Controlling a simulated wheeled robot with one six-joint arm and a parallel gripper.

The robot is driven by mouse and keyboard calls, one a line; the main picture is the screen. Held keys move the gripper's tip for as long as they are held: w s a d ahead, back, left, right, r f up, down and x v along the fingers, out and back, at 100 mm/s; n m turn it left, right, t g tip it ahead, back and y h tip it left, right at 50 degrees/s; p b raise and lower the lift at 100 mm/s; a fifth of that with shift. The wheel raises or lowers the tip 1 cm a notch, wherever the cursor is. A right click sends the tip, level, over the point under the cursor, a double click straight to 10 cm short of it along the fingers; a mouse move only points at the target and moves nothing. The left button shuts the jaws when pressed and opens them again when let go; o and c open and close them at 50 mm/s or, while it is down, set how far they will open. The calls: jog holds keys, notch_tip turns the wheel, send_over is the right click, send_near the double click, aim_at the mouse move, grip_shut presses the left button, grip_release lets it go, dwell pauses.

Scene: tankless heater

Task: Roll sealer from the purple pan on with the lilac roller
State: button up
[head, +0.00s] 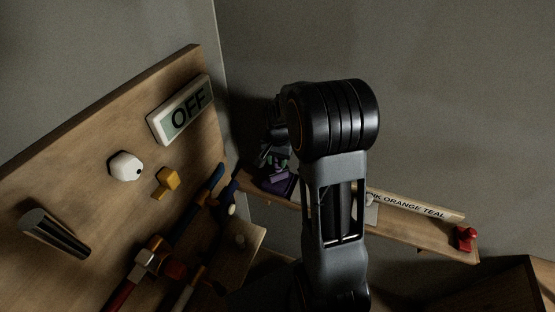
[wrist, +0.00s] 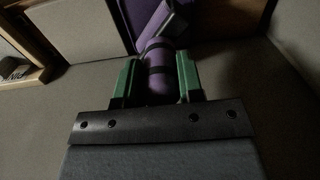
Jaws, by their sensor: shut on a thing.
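My gripper (wrist: 158,80) has green fingers on both sides of a purple cylindrical handle with dark bands and is shut on it. This handle (wrist: 160,65) appears to belong to the lilac roller; a paler purple part (wrist: 168,22) lies just beyond the fingers. A broad purple surface, likely the purple pan (wrist: 82,32), lies behind it at the top of the wrist view. In the head view my gripper (head: 276,158) is small and dark, above purple shapes (head: 277,183) at the shelf's left end. I cannot tell whether roller and pan touch.
A wooden shelf (head: 420,236) runs right, with a label strip (head: 415,204) and a red object (head: 465,238).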

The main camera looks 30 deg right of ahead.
jog(key=shift+s+f, duration=0.1)
jog(key=shift+f, duration=0.3)
dwell(1.1)
jog(key=shift+r, duration=0.15)
jog(key=shift+r+p, duration=2.3)
jog(key=shift+r, duration=1.1)
